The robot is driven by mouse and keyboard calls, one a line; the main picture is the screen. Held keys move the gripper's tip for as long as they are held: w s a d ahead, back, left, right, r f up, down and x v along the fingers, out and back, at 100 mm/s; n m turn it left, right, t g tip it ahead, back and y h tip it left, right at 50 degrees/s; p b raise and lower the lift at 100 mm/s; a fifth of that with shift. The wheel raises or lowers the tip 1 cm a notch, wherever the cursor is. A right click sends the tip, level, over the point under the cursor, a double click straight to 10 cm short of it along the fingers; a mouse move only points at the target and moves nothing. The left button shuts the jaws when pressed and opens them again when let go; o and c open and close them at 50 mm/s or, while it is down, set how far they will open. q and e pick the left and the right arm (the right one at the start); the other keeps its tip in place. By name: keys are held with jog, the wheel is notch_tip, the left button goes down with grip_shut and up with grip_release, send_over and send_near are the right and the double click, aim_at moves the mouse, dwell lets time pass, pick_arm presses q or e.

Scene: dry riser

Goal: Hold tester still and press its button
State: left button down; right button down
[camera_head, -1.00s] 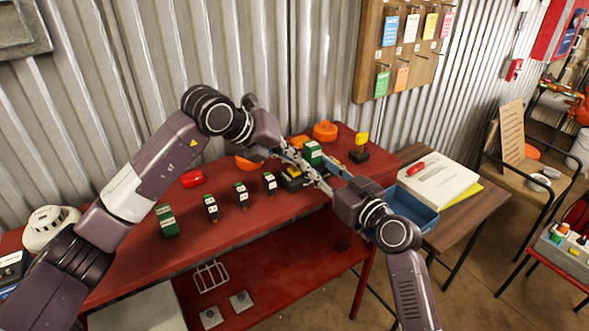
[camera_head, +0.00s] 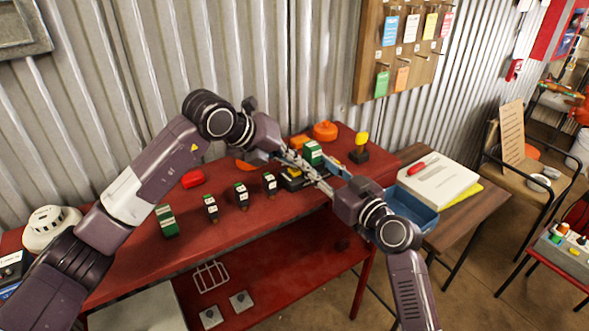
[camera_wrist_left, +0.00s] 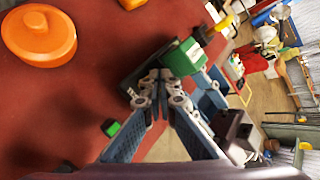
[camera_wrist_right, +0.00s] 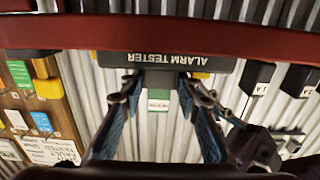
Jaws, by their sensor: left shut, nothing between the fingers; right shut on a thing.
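The dark alarm tester (camera_wrist_right: 165,62), with its name in white letters, sits at the edge of the red bench. In the head view its dark and yellow body (camera_head: 291,183) is partly hidden by my grippers. A green block with a white label (camera_head: 313,153) stands up at it and also shows in the left wrist view (camera_wrist_left: 185,58). My right gripper (camera_wrist_right: 158,84) is shut on the tester from the front. My left gripper (camera_wrist_left: 160,76) is shut and empty, its tips close against the tester beside the green block. I cannot tell whether they touch the button, which is hidden.
Several small dark-and-green units (camera_head: 241,194) stand on the red bench (camera_head: 225,222) to the left. A red item (camera_head: 193,179), an orange round piece (camera_head: 325,130) and a yellow-topped device (camera_head: 360,148) are near. A blue tray (camera_head: 415,212) is on the right.

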pick_arm(q)
jog(key=shift+f, duration=0.65)
dwell(0.6)
jog(key=shift+r, duration=1.05)
jog(key=shift+r, duration=2.5)
pick_arm(e)
jog(key=c, duration=1.4)
grip_release()
